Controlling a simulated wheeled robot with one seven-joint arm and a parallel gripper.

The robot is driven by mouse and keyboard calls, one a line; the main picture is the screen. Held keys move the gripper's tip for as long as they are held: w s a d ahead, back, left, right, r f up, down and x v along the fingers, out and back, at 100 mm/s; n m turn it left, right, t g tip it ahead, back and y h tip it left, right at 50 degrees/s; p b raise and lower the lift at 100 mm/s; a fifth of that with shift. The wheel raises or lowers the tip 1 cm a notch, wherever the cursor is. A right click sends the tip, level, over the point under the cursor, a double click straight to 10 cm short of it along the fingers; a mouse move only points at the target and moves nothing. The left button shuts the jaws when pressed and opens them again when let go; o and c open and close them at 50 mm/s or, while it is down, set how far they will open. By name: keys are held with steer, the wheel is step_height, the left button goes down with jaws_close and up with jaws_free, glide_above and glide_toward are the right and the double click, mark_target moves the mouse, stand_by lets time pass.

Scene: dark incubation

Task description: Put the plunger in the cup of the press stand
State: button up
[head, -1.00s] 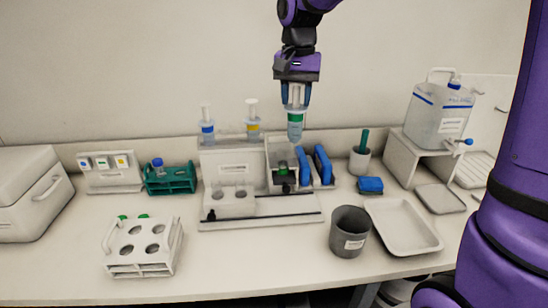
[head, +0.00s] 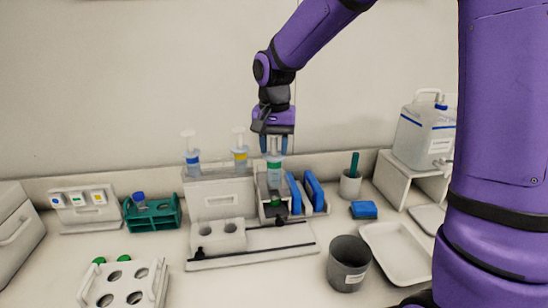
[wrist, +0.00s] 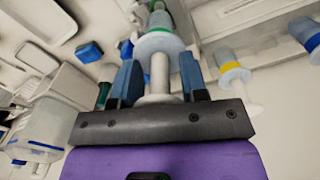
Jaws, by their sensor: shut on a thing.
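My gripper (head: 274,145) points down above the press stand (head: 262,205) in the head view. It is shut on the plunger (head: 274,162), a clear, upright syringe-like piece with a green band. In the wrist view the blue fingers flank the plunger's white rod (wrist: 159,72), and its green band (wrist: 160,20) is at the top edge.
Blue-banded (head: 192,158) and yellow-banded (head: 240,156) plungers stand in the white rack (head: 217,196) to the left. Blue upright pieces (head: 313,190) are close on the right. A grey beaker (head: 348,265) and white tray (head: 385,262) lie front right.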

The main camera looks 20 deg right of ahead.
mark_target(274, 155)
steer(key=shift+f, duration=1.55)
steer(key=shift+f, duration=0.1)
steer(key=o, duration=1.2)
steer(key=shift+c, duration=0.2)
step_height(274, 155, up, 11)
steer(key=shift+r, duration=0.1)
steer(key=shift+s+r, duration=0.1)
steer(key=shift+r, duration=0.5)
